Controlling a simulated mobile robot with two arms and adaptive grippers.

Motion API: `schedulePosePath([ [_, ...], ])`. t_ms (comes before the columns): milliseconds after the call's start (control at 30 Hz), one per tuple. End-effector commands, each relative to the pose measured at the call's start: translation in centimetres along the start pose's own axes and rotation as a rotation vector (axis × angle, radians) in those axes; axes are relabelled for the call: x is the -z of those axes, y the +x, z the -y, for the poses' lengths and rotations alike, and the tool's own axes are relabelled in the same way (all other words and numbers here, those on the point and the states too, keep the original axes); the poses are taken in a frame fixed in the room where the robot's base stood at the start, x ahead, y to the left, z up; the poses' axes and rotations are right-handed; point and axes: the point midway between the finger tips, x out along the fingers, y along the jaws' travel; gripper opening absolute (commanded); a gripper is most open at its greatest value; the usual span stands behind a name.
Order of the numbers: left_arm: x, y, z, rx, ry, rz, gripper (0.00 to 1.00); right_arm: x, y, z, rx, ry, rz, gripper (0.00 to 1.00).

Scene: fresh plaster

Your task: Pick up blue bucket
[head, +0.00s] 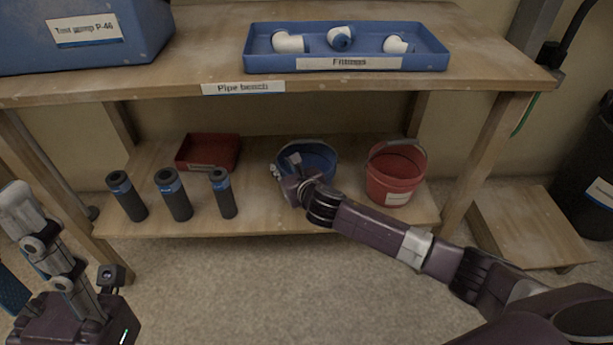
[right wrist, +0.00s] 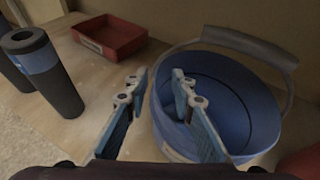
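The blue bucket (head: 318,158) stands on the lower shelf, partly hidden behind my right gripper (head: 287,170). In the right wrist view the bucket (right wrist: 248,110) is upright, with its grey handle (right wrist: 245,45) leaning to the far side. My right gripper (right wrist: 158,85) is open there. One finger appears over the bucket's inside and the other outside its left wall, with the rim between them. I cannot tell whether either finger touches it.
A red bucket (head: 395,178) stands right of the blue one. A red tray (head: 208,150) and several dark cylinders (head: 173,195) with blue bands are to the left. The bench top (head: 205,68) hangs above, holding a blue fittings tray (head: 440,62). The floor in front is clear.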

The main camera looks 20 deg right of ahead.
Motion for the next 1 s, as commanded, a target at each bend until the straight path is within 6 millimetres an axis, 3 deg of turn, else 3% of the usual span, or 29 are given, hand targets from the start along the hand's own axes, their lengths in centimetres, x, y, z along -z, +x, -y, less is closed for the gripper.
schedulePosePath([
  [100,-0.03,0.02,0.00,0.000,0.000,0.001,0.40,-0.03,-0.01,0.00,0.000,0.000,0.000,0.21],
  [300,-0.05,0.01,-0.01,0.000,0.000,0.002,0.40,-0.03,-0.02,0.00,0.000,0.000,0.000,0.00],
  [1000,-0.19,0.07,-0.01,0.000,0.000,0.008,0.40,-0.17,-0.06,0.05,0.000,0.000,0.002,0.00],
])
